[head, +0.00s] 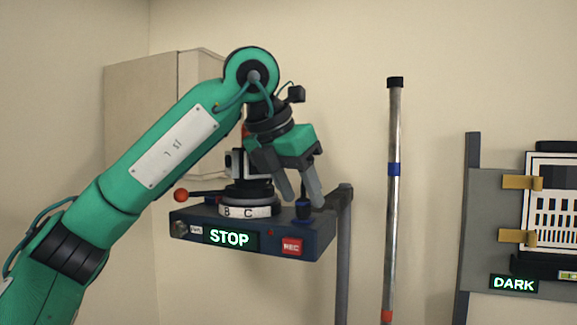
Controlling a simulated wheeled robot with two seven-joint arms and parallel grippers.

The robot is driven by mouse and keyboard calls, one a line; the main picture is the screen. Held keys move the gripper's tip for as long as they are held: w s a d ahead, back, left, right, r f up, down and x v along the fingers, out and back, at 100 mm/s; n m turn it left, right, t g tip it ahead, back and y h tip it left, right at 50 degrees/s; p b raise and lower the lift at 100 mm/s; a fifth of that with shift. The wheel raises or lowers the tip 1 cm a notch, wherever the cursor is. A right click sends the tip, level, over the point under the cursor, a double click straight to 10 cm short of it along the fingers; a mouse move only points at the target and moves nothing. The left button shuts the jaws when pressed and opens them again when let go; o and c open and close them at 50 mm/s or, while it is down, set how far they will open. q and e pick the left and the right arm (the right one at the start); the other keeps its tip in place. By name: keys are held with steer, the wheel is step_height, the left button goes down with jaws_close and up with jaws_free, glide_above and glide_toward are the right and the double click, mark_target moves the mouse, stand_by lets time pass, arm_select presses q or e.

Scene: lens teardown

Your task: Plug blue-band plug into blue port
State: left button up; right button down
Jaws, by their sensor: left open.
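My left gripper (303,197) is open, its two grey fingers pointing down over the right part of a dark blue box (270,247). A small dark blue cylindrical piece (303,211) stands at the box's front right edge, close to the fingertips; I cannot tell whether they touch it or are around it. I cannot identify a blue-band plug or a blue port for certain. A blue band (394,169) shows on a tall grey pole (394,220). My right gripper is not in view.
The box carries a STOP display (230,237), a red REC label (292,247), a white dial marked B and C (245,211) and an orange-knobbed lever (181,195). A grey panel (488,210) with a DARK sign (514,283) stands at right. Wall space between box and panel is mostly bare.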

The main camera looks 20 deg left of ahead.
arm_select(q)
steer(key=b+v, duration=0.3)
steer(key=v, duration=1)
steer(key=shift+r, duration=0.2)
steer(key=shift+s+f, duration=0.1)
